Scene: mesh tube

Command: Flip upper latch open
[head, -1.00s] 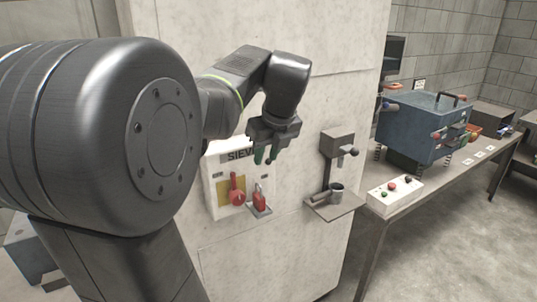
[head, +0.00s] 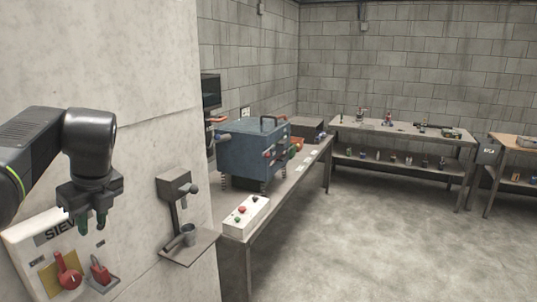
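A blue box-shaped machine (head: 240,153) stands on springs on the long bench, right of the pale cabinet. Its right side carries small fittings with red or orange ends (head: 268,154). They are too small to tell which is the upper latch or how it is set. My gripper (head: 93,221) is at the left of the head view, in front of the cabinet, pointing down with green fingertips. The fingertips look apart with nothing between them. It is well away from the blue machine.
The pale cabinet (head: 130,60) carries a panel with red switches (head: 68,272) and a bracket shelf with a cup (head: 187,234). A white button box (head: 246,217) sits at the bench's (head: 285,203) near end. The floor (head: 370,240) right of it is clear.

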